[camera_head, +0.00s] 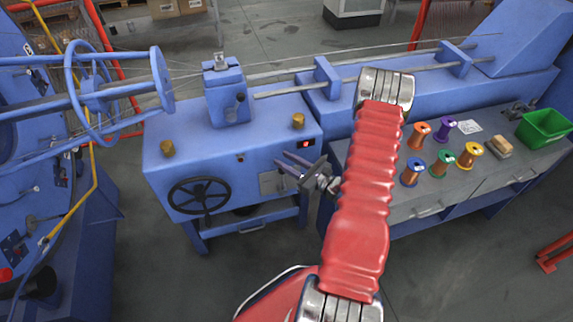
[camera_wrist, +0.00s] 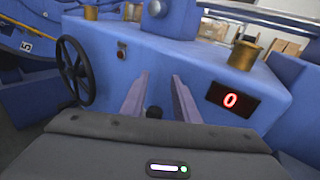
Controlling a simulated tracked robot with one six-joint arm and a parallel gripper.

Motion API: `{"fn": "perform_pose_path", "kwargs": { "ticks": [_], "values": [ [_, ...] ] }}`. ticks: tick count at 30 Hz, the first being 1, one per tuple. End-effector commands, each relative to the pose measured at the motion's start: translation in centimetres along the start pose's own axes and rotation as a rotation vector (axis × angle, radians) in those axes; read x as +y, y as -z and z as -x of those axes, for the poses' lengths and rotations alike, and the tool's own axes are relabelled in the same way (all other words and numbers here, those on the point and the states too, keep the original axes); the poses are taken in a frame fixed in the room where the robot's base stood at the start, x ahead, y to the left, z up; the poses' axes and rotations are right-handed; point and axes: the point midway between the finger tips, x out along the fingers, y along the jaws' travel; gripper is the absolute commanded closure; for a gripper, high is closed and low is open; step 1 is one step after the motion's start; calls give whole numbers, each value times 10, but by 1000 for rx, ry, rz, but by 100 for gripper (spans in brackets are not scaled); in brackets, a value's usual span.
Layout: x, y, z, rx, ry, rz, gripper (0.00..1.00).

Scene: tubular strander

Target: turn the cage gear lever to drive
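The blue gearbox housing (camera_head: 225,155) stands at centre in the head view. A grey plate (camera_head: 268,184) on its front is partly hidden behind my gripper (camera_head: 284,161). In the wrist view, a dark round knob (camera_wrist: 153,112) shows low between the fingers of my gripper (camera_wrist: 160,78); it looks like the end of a lever, but its shaft and any gear marks are hidden. My gripper is open and points at the housing front. The fingers stand on either side of the knob in the picture; whether they touch it I cannot tell.
A black handwheel (camera_head: 198,196) is left of the plate. A red display (camera_head: 306,144) sits at the upper right; it reads 0 in the wrist view (camera_wrist: 230,101). Brass caps (camera_head: 298,121) stand on top. Coloured spools (camera_head: 443,162) and a green bin (camera_head: 545,128) lie on the right bench.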

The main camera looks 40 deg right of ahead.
Motion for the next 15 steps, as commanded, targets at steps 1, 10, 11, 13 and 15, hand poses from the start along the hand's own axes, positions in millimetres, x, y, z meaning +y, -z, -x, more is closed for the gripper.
{"fn": "perform_pose_path", "kwargs": {
  "ticks": [1, 10, 11, 13, 15],
  "values": [
    [0, 0, 0, 0, 0, 0, 72],
    [-1, 2, 2, 2, 5, -3, 81],
    [-2, 3, 4, 3, 9, -6, 83],
    [-2, 11, 8, 9, 16, -20, 88],
    [0, 22, 14, 17, 26, -40, 92]
  ]
}}
